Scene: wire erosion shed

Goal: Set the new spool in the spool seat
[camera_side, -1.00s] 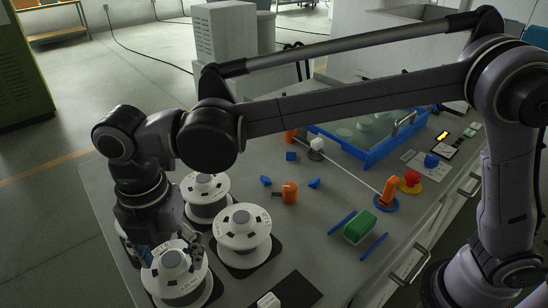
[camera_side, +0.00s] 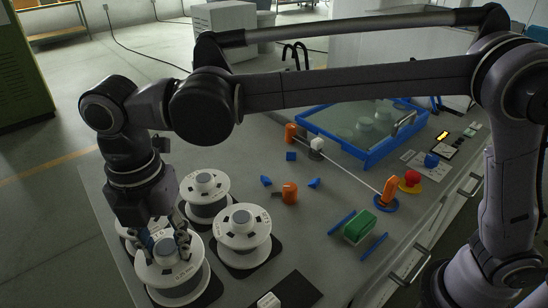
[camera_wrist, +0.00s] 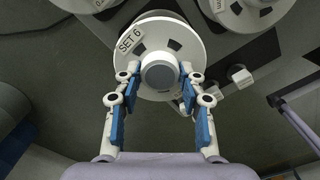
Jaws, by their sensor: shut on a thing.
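A white spool (camera_side: 178,285) with a grey hub is at the front left of the table in the side view. My gripper (camera_side: 167,246) points down, with its fingers shut around the hub. In the wrist view the same spool (camera_wrist: 143,32) carries a "SET 6" label, and my gripper (camera_wrist: 159,76) has a blue-padded finger on either side of the hub. The spool looks upright and slightly above its dark mat. Its underside is hidden. I cannot tell for certain which thing is the spool seat.
Other white spools stand close behind (camera_side: 205,190), at right (camera_side: 243,235) and partly hidden at left (camera_side: 127,228). A dark plate (camera_side: 296,290) with a white block (camera_side: 268,300) lies at the front.

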